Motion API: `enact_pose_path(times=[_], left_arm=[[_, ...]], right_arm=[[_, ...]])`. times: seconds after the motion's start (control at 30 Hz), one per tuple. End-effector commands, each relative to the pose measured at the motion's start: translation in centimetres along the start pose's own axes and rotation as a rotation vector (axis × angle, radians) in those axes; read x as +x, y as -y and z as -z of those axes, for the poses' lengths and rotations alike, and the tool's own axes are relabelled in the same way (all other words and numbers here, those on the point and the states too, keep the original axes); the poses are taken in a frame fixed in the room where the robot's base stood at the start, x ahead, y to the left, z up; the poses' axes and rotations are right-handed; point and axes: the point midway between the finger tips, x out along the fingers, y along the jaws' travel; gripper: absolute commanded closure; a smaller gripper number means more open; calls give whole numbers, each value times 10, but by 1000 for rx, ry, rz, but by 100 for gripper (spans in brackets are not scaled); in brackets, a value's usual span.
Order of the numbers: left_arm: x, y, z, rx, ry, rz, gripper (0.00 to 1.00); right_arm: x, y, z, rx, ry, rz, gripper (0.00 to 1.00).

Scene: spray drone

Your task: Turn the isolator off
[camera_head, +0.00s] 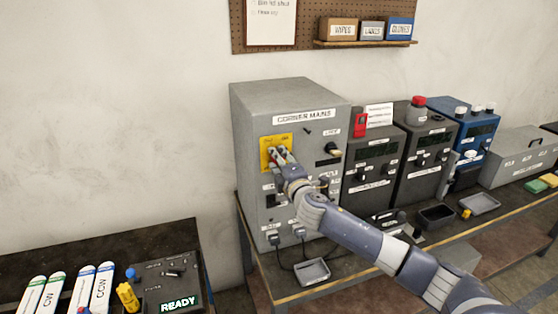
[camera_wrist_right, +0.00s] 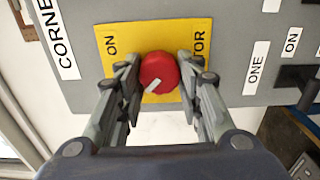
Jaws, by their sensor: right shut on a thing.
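The isolator is a round red knob (camera_wrist_right: 160,72) on a yellow plate (camera_wrist_right: 105,38), on the front of the grey CORNER MAINS cabinet (camera_head: 245,115). In the right wrist view, a white mark on the knob points to the lower left. The plate carries the word ON and the letters TOR; the rest of its lettering is hidden. My right gripper (camera_wrist_right: 159,66) is shut on the knob, one finger on each side. In the head view, the right gripper (camera_head: 282,158) reaches the yellow plate (camera_head: 269,142) and hides the knob. My left gripper is not in view.
Grey and blue instrument boxes (camera_head: 372,150) stand right of the cabinet on the bench. Small trays (camera_head: 313,271) lie in front. The wall left of the cabinet is clear.

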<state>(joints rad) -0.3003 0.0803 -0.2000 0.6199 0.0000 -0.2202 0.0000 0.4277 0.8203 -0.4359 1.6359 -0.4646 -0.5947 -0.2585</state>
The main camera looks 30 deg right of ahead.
Motion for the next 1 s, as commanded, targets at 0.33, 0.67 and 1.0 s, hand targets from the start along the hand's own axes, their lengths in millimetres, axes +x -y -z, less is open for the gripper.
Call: enact_pose_path(times=[0.33, 0.67, 1.0], left_arm=[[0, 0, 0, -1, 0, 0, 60], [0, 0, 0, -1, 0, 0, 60], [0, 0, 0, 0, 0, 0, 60]], right_arm=[[0, 1, 0, -3, -1, 2, 51], [0, 0, 0, 0, 0, 1, 46], [-33, 2, 1, -2, -3, 2, 46]])
